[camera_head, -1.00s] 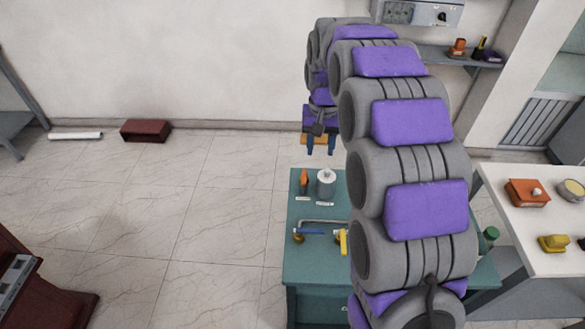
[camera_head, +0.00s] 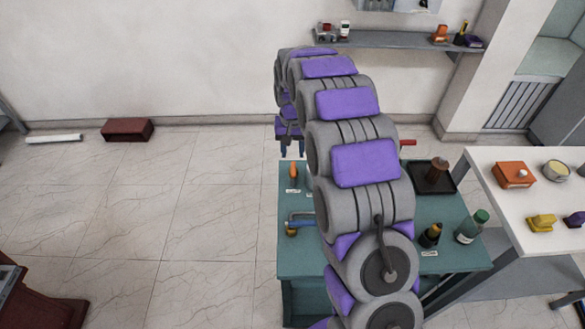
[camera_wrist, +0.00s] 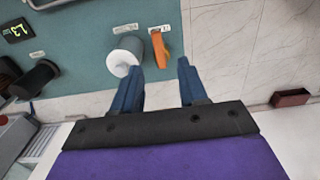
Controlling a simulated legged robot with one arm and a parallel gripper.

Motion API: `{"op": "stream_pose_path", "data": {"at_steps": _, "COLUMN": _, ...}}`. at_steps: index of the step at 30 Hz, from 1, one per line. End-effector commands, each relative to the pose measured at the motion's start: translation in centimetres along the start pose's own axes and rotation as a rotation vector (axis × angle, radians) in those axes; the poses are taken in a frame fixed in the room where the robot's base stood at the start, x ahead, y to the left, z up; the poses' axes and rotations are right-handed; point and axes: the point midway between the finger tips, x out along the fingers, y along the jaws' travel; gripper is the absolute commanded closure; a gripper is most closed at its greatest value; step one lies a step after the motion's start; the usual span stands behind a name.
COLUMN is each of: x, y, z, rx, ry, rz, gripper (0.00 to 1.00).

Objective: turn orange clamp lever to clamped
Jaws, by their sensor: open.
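The orange clamp lever (camera_head: 293,175) stands near the far left corner of the teal workbench (camera_head: 300,262) in the head view. In the wrist view the orange lever (camera_wrist: 160,48) lies just beyond my fingertips, roughly in line with the gap between them. My gripper (camera_wrist: 158,72) is open, its two blue fingers apart with nothing between them. In the head view my gripper (camera_head: 290,149) is small, above and beyond the lever. Part of the bench is hidden behind my arm.
A pale cylinder (camera_wrist: 126,57) stands close left of the lever in the wrist view. The bench also holds a blue-handled pipe (camera_head: 300,222), a dark tray (camera_head: 450,187) and a green-capped bottle (camera_head: 472,227). Clear tiled floor (camera_head: 200,220) lies left of the bench.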

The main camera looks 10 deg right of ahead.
Motion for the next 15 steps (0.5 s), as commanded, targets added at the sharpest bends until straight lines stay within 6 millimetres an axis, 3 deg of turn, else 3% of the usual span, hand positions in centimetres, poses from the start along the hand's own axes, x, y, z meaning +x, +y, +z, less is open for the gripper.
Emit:
{"op": "stream_pose_path", "data": {"at_steps": 6, "x": 4.4, "y": 0.1, "z": 0.1, "rx": 0.0, "ry": -0.005, "rz": 0.0, "gripper": 0.57}}
{"op": "stream_pose_path", "data": {"at_steps": 15, "x": 7.6, "y": 0.0, "z": 0.0, "rx": 0.0, "ry": 0.0, "rz": 0.0, "gripper": 0.57}}
